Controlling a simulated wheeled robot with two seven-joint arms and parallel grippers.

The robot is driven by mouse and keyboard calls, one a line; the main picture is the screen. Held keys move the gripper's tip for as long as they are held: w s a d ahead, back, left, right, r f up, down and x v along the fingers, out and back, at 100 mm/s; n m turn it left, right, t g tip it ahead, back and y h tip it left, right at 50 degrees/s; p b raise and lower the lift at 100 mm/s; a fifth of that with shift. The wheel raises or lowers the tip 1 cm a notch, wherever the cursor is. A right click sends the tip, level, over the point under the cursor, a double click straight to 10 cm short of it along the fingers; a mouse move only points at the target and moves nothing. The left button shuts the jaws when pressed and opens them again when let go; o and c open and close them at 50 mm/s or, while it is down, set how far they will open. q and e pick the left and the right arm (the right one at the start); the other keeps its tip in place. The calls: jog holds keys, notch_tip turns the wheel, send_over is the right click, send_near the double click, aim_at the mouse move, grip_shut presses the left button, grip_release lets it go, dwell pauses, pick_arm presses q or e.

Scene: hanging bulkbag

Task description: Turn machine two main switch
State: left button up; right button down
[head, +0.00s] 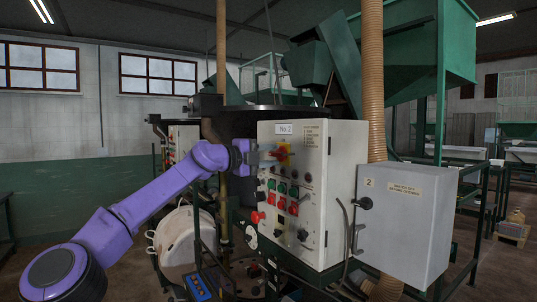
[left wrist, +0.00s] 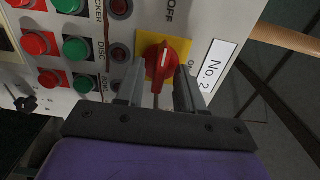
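The main switch of machine two is a red rotary knob on a yellow square plate (head: 283,150), high on the front of the light grey control panel marked "No. 2" (head: 322,190). It also shows in the left wrist view as a red knob (left wrist: 165,58), its grip ridge running nearly up and down there. My left gripper (head: 269,152) is right in front of the switch. In the left wrist view its fingers (left wrist: 159,88) are apart, one on each side of the knob's lower part, with a gap between them. Contact cannot be told. My right gripper is out of view.
Red and green push buttons (head: 288,193) sit below the switch. A grey cabinet marked "2" (head: 405,222) stands to the right, and a ribbed tan hose (head: 373,90) runs behind it.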

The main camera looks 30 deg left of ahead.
pick_arm(q)
jog(key=shift+a, duration=0.1)
grip_shut()
jog(key=shift+m, duration=0.3)
jog(key=m+b, duration=0.2)
jog(key=m, duration=0.9)
jog(key=shift+f, duration=0.1)
jog(key=m, duration=0.6)
jog(key=shift+f+m, duration=0.1)
jog(key=shift+m, duration=0.2)
jog(key=shift+o, duration=0.9)
grip_release()
jog(key=shift+s, duration=0.1)
